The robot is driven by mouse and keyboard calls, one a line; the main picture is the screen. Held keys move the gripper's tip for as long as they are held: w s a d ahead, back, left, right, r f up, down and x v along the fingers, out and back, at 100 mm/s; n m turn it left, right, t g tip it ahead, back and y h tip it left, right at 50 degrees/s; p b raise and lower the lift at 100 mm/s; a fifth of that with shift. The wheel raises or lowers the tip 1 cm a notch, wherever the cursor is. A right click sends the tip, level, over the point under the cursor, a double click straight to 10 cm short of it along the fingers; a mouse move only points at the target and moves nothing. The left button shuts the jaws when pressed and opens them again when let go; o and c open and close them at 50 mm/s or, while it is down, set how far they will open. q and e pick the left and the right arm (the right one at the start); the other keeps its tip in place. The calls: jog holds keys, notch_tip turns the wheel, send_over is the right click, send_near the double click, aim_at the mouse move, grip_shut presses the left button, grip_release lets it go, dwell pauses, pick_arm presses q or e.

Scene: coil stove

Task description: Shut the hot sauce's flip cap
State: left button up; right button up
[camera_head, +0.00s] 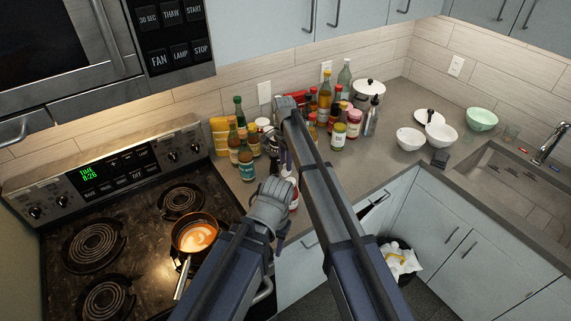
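A small bottle with a pale top and a red body, which looks like the hot sauce (293,197), shows at the counter's front edge. It is partly hidden by my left gripper (286,212), which is beside it with its fingers at the bottle. I cannot tell whether they grip it. My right gripper (285,158) points down just above the bottle's top, its dark fingers close together. Whether they touch the cap, and whether the flip cap is open or shut, is too small to tell.
A pan of orange sauce (195,238) sits on the stove at left. Several bottles and jars (339,137) crowd the counter behind my grippers. White bowls (410,139) stand at right near the sink (515,190). The counter between the jars and bowls is partly clear.

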grip_shut()
dwell(0.5)
